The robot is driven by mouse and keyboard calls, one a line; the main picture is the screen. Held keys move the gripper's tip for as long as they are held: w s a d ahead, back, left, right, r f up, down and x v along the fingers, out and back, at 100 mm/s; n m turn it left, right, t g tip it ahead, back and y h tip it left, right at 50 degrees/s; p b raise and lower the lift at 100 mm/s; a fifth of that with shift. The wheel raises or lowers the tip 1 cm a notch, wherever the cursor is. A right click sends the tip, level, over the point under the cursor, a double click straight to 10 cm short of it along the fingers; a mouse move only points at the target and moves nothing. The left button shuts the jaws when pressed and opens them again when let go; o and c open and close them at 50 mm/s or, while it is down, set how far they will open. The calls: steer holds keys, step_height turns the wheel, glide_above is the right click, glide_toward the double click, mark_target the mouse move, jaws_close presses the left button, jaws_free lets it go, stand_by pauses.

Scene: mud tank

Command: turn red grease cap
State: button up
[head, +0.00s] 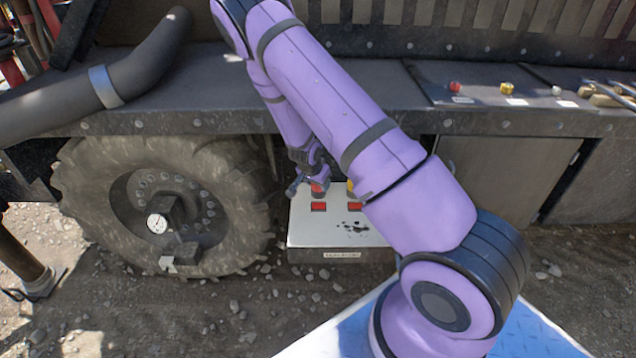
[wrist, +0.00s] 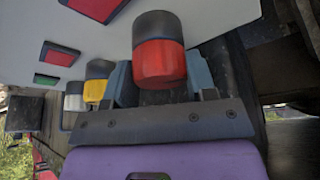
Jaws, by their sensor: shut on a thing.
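The red grease cap (wrist: 160,62) has a black part at its upper end and stands out from a pale panel, near the top middle of the wrist view. My gripper (wrist: 163,78) is shut on the cap, with one finger at each side. In the head view the red cap (head: 318,187) is small, at the back left of the pale box, and my gripper (head: 312,185) is at it. My forearm hides part of the box there. I cannot tell how far the cap is turned.
A yellow cap (wrist: 97,82) and a white cap (wrist: 73,97) sit beside the red one. The panel (head: 305,235) also bears red squares (head: 319,207). A large tyre (head: 90,200) stands close on the left. Gravel (head: 250,310) lies in front.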

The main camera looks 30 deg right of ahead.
mark_target(311, 194)
steer(key=m+g, duration=0.1)
steer(key=m, duration=0.2)
steer(key=m+g, duration=0.1)
steer(key=m, duration=0.1)
steer(key=shift+w+m+h, duration=0.1)
steer(key=shift+m+h, duration=0.2)
steer(key=shift+m, duration=0.1)
steer(key=m+g, duration=0.1)
steer(key=m, duration=0.1)
steer(key=m+g, duration=0.1)
steer(key=m, duration=0.2)
steer(key=shift+w+y, duration=0.1)
steer(key=shift+y, duration=0.3)
steer(key=shift+m, duration=0.3)
steer(key=o, duration=0.9)
steer(key=shift+r, duration=0.1)
steer(key=w+a+r, duration=0.1)
steer(key=w+a, duration=0.1)
steer(key=a, duration=0.2)
steer(key=w+a+r, duration=0.2)
steer(key=w+a, duration=0.1)
steer(key=w+a+r, duration=0.1)
steer(key=w+a, duration=0.1)
steer(key=a, duration=0.2)
steer(key=shift+w+a+r, duration=0.2)
steer(key=shift+w+a, duration=0.1)
steer(key=shift+a, duration=0.05)
